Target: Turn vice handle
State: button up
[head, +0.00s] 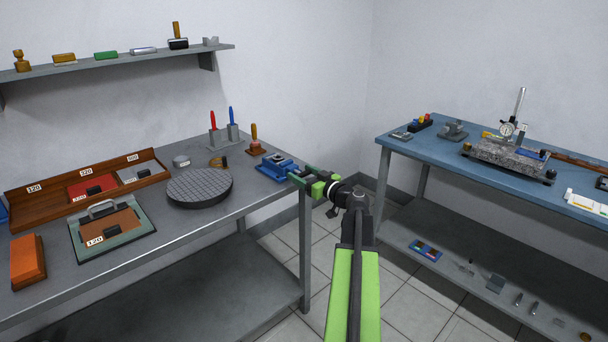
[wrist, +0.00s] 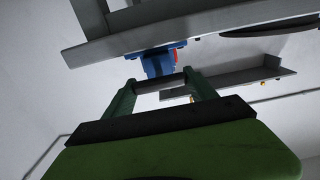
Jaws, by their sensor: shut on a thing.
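The blue vice (head: 276,167) sits at the right end of the grey bench, near its edge. It also shows in the wrist view (wrist: 162,62), just beyond my fingertips. My gripper (head: 297,177) reaches the vice from the right, at the bench edge. In the wrist view my green fingers (wrist: 160,80) stand on either side of a dark bar, the vice handle (wrist: 157,84), and are shut on it. The handle spans between the two fingertips, with the vice body behind it. In the head view the handle is mostly hidden by my gripper.
On the grey bench (head: 262,198) a round dark plate (head: 199,187) lies left of the vice. A wooden-handled tool (head: 254,141) stands behind the vice. A blue-topped bench (head: 400,140) stands to the right, with open floor between the benches.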

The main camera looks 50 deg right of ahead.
jog(key=shift+c, duration=1.1)
jog(key=shift+d, duration=0.45)
jog(key=shift+c, duration=0.6)
jog(key=shift+a, duration=0.3)
jog(key=shift+m, duration=3.8)
jog(key=shift+f, duration=0.1)
jog(key=o, duration=1.4)
jog(key=shift+c, duration=0.2)
